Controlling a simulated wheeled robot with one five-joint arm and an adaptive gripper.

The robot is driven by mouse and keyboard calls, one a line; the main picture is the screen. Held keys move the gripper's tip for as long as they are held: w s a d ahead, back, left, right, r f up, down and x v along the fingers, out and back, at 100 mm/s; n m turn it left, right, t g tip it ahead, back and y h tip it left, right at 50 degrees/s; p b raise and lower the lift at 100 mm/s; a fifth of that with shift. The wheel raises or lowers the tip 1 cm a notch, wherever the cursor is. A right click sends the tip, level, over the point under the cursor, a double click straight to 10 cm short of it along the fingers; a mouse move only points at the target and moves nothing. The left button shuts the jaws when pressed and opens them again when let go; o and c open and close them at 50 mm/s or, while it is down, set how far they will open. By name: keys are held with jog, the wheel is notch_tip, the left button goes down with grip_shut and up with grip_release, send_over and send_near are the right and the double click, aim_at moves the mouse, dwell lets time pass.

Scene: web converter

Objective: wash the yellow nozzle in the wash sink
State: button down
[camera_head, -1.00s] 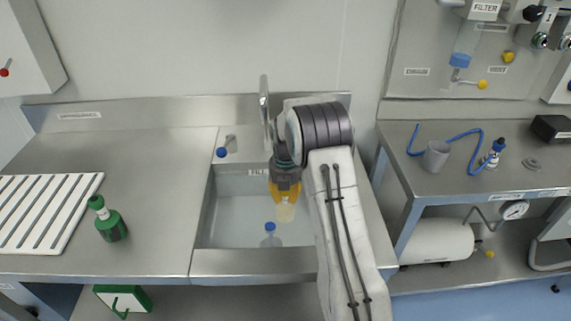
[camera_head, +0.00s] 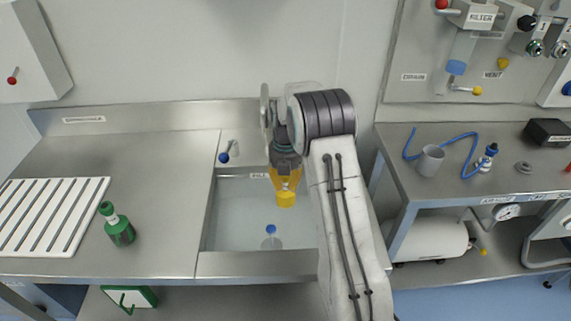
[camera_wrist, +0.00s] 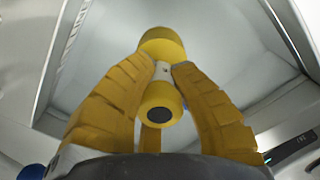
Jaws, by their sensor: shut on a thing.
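The yellow nozzle (camera_head: 286,199) hangs below my gripper (camera_head: 285,184) over the wash sink (camera_head: 222,232). In the wrist view, the nozzle (camera_wrist: 160,44) has a wide yellow end, a pale metal middle and a round yellow end with a dark opening. The yellow fingers of my gripper (camera_wrist: 163,72) are closed around its middle. The nozzle is inside the sink's outline; its exact height above the sink floor cannot be told. A metal faucet (camera_head: 265,108) stands behind the sink, partly hidden by my arm.
A small clear bottle with a blue cap (camera_head: 271,236) stands in the sink, in front of the nozzle. A blue-knobbed lever (camera_head: 224,157) sits at the sink's back left. A green bottle (camera_head: 119,227) and a white slatted rack (camera_head: 50,217) are on the left counter.

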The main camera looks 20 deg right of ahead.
jog(key=shift+r+p, duration=3.2)
jog(key=shift+r, duration=1.6)
